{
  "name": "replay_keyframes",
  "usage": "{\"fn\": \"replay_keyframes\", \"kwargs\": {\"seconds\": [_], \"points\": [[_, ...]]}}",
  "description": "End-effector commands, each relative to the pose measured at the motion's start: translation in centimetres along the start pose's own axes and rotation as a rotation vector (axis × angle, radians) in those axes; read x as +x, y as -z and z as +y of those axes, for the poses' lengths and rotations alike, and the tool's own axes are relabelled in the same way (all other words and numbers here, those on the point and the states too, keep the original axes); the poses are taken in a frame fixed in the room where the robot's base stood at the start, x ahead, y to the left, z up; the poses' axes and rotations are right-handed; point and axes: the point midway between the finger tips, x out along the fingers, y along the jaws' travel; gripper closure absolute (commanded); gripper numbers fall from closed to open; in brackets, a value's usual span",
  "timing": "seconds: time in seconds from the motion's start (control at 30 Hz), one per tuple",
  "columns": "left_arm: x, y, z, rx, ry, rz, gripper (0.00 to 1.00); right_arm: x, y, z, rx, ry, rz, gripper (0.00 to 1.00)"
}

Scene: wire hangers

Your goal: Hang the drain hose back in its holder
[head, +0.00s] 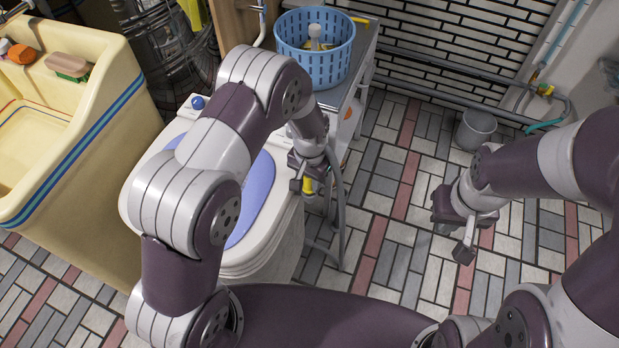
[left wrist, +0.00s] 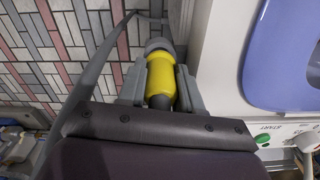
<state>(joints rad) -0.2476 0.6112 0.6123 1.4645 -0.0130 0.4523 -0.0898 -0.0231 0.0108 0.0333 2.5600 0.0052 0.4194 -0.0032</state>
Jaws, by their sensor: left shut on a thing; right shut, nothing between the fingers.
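My left gripper (head: 306,186) is shut on the yellow part of the drain hose (head: 308,185), beside the washing machine's right side. In the left wrist view the yellow part (left wrist: 161,80) sits between the two grey fingers. The grey hose (head: 340,215) loops beside the gripper and hangs down near the floor. The white washing machine (head: 262,262) has a blue lid (head: 262,185), partly hidden by my left arm. I cannot make out the holder. My right gripper (head: 456,229) is shut and empty over the tiled floor, well right of the hose.
A blue basket (head: 316,62) stands on a grey cabinet (head: 352,77) behind the machine. A cream sink (head: 120,120) is at the left. A grey bucket (head: 475,130) stands by the back wall, under pipes (head: 440,97). The tiled floor (head: 395,200) between cabinet and right gripper is clear.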

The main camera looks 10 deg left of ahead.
Motion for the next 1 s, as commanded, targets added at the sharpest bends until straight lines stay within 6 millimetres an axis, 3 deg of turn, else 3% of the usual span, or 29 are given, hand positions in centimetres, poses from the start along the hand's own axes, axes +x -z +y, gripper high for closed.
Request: {"fn": "replay_keyframes", "kwargs": {"seconds": [0.67, 0.7, 0.77, 1.0], "points": [[1.8, 0.0, 0.0, 0.0, 0.0, 0.0, 0.96, 1.1, -0.1, 0.0, 0.0, 0.0, 0.0, 1.0], [1.7, 0.0, 0.0, 0.0, 0.0, 0.0, 0.56, 1.1, -0.1, 0.0, 0.0, 0.0, 0.0, 1.0], [1.7, 0.0, 0.0, 0.0, 0.0, 0.0, 0.36, 1.0, -0.1, 0.0, 0.0, 0.0, 0.0, 1.0], [1.5, 0.0, 0.0, 0.0, 0.0, 0.0, 0.36, 1.0, -0.1, 0.0, 0.0, 0.0, 0.0, 1.0]]}}
